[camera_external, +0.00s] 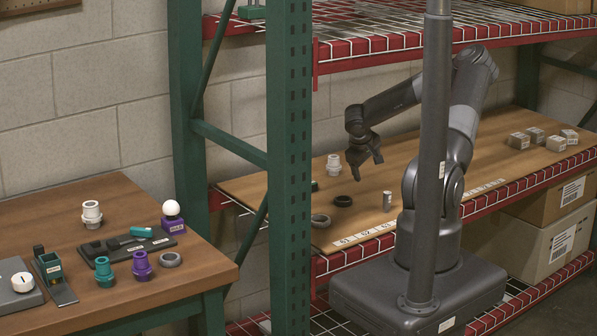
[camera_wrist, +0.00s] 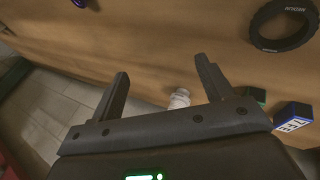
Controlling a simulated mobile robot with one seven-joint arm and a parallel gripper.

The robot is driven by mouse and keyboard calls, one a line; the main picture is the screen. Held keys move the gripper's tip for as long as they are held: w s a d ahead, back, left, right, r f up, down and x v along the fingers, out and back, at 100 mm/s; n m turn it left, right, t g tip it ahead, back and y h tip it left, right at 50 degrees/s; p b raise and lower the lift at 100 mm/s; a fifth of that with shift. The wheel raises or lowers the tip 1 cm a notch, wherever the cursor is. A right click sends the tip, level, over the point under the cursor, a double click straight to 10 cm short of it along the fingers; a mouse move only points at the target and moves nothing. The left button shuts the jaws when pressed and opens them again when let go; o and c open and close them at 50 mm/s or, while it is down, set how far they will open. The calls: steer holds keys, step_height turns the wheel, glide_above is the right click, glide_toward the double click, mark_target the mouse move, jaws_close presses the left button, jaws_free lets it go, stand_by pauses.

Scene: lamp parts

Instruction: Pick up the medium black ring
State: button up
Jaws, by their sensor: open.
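A black ring (camera_wrist: 283,25) lies flat at the upper right of the wrist view, with small pale lettering on its rim that looks like an upside-down "MEDIUM". In the external view a black ring (camera_external: 343,201) lies on the wooden shelf, below my gripper (camera_external: 367,169). A greyer ring (camera_external: 320,220) lies nearer the shelf's front edge. I cannot tell for sure which is the lettered one. In the wrist view my gripper (camera_wrist: 161,68) is open, its fingers apart with nothing held. The lettered ring is off to the right of the fingers.
A white fitting (camera_external: 333,165) stands behind the rings; a white part (camera_wrist: 179,97) shows beyond the fingers. A small metal cylinder (camera_external: 387,201) stands right of the black ring. A blue-and-white labelled block (camera_wrist: 293,117) is at the right.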

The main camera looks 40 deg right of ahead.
steer(key=s+a+n+g+y, duration=0.1)
steer(key=a+n+g+y, duration=0.3)
steer(key=a, duration=0.6)
steer(key=shift+m+t+y, duration=0.3)
steer(key=shift+m+y, duration=0.1)
steer(key=shift+y, duration=0.3)
steer(key=shift+s+f, duration=0.1)
steer(key=shift+f, duration=3.15)
steer(key=shift+c, duration=0.4)
steer(key=c, duration=1)
steer(key=shift+c, duration=0.2)
steer(key=shift+r, duration=0.1)
